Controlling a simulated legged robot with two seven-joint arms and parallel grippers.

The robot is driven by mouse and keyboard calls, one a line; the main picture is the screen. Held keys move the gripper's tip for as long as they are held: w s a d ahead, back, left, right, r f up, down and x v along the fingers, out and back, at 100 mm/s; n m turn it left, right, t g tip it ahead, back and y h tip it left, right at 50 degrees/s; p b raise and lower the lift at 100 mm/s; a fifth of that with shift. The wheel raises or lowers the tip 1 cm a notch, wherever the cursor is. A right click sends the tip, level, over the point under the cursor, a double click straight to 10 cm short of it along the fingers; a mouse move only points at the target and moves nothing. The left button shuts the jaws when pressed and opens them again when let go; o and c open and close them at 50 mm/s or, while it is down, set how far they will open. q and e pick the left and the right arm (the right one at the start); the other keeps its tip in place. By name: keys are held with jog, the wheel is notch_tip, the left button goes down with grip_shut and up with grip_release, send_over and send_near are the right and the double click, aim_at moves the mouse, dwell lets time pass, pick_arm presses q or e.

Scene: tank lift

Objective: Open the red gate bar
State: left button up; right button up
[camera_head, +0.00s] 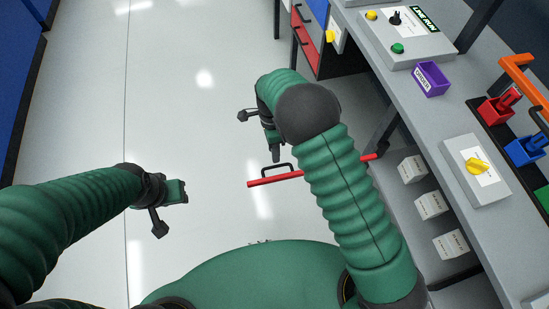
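The red gate bar (264,182) crosses the aisle at about the middle of the picture, with a black loop handle (278,168) on it. Its middle is hidden behind my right arm, and its right end (369,157) shows by the bench post. My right gripper (275,152) points down just above and left of the handle in the picture; I cannot tell whether they touch. Its fingers are too small and overlapped to tell their opening. My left gripper (178,191) is at the left, away from the bar, with nothing visible in it; its opening is unclear.
A grey bench (455,130) runs down the right, with a control panel (405,38), a purple bin (431,79) and a yellow knob (477,166). White boxes (430,204) sit below. A red drawer cabinet (305,45) stands at the back. The pale floor (185,120) at left is clear.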

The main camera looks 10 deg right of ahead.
notch_tip(320, 180, up, 10)
jog(key=w+p, duration=0.1)
jog(key=w, duration=0.1)
jog(key=shift+r, duration=0.25)
jog(key=shift+a, duration=0.1)
